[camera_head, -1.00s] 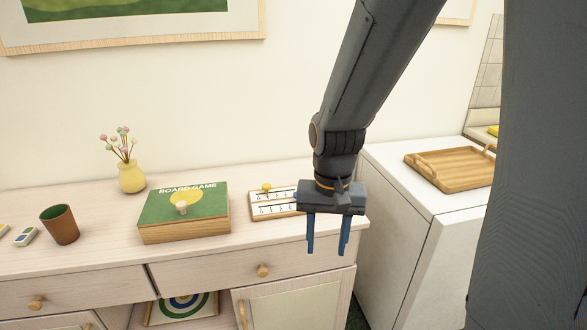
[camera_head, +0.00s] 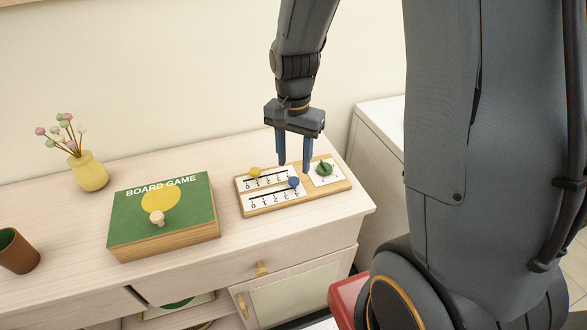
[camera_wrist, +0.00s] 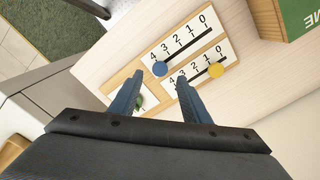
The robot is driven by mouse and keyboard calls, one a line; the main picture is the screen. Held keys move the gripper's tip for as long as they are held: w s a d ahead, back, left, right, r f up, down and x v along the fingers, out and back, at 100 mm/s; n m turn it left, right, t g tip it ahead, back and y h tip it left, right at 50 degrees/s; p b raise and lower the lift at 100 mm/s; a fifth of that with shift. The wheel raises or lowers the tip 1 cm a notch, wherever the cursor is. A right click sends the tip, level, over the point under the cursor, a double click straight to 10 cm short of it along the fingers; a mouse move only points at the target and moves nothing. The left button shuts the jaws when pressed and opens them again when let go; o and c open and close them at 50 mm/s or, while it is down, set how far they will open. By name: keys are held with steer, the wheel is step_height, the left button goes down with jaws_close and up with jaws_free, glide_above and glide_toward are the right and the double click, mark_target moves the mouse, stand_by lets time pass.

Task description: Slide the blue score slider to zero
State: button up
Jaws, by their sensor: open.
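The score board (camera_head: 325,192) is a wooden board with two white numbered scales, lying on the cabinet top. Its blue slider (camera_head: 293,182) is a round knob at the 4 end of the nearer scale, with zero at the left end. In the wrist view the blue slider (camera_wrist: 160,69) shows between my fingertips, at the 4 end. A yellow slider (camera_head: 255,172) sits near the low end of the other scale. My gripper (camera_head: 294,164) is open and empty, pointing down above the board near the blue slider. It appears apart from the slider.
A green knob (camera_head: 324,168) is on the board's right end. A board game box (camera_head: 190,222) with a peg on top lies left of the board. A yellow vase (camera_head: 90,172) and a brown cup (camera_head: 16,252) stand farther left. A white counter (camera_head: 380,125) is at the right.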

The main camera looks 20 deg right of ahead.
mark_target(294, 180)
steer(key=shift+f+p, duration=0.4)
steer(key=shift+f, duration=2.2)
jaws_close()
